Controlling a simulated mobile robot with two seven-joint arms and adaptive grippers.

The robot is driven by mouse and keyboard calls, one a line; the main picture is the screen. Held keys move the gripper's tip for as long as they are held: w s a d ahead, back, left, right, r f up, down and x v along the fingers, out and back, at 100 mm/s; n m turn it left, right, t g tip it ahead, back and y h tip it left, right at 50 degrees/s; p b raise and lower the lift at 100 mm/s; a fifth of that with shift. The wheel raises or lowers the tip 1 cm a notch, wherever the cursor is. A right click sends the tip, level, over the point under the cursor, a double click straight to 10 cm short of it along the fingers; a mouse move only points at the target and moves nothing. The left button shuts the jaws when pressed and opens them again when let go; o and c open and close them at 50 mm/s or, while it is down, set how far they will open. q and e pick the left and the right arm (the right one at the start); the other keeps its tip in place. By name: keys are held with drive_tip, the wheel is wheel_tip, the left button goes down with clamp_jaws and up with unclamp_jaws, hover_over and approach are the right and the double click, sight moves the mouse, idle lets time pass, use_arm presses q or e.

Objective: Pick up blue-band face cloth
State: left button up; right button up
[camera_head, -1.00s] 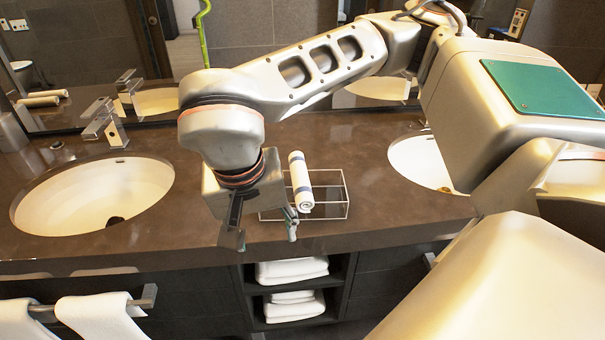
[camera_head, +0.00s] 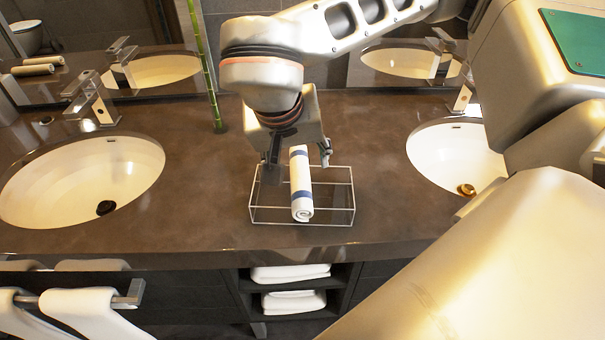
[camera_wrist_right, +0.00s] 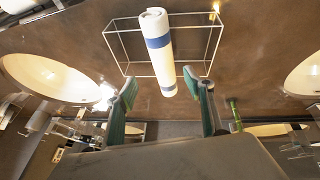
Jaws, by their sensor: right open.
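The blue-band face cloth (camera_head: 301,190) is a white roll with blue bands. It lies lengthwise in a wire-framed tray (camera_head: 335,223) on the counter, and its near end reaches the front of the frame. In the right wrist view the cloth (camera_wrist_right: 158,45) runs from the top edge toward the space between my fingers. My right gripper (camera_head: 298,164) is open and empty at the far end of the cloth, with one finger to each side. The wrist view shows gaps between both fingers (camera_wrist_right: 160,88) and the roll. My left gripper is out of view.
A basin lies to the left (camera_head: 85,182) and another to the right (camera_head: 455,152), each with a faucet. A green stalk (camera_head: 208,75) stands behind my gripper, near the mirror. Folded towels (camera_head: 292,300) sit on shelves below. The brown counter (camera_head: 200,215) left of the tray is clear.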

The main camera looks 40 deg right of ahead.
sight(300, 173)
drive_tip(key=x, duration=0.5)
drive_tip(key=shift+w+a+f, duration=0.1)
drive_tip(key=shift+a+f, duration=0.1)
drive_tip(key=shift+f, duration=0.25)
drive_tip(key=c, duration=1.1)
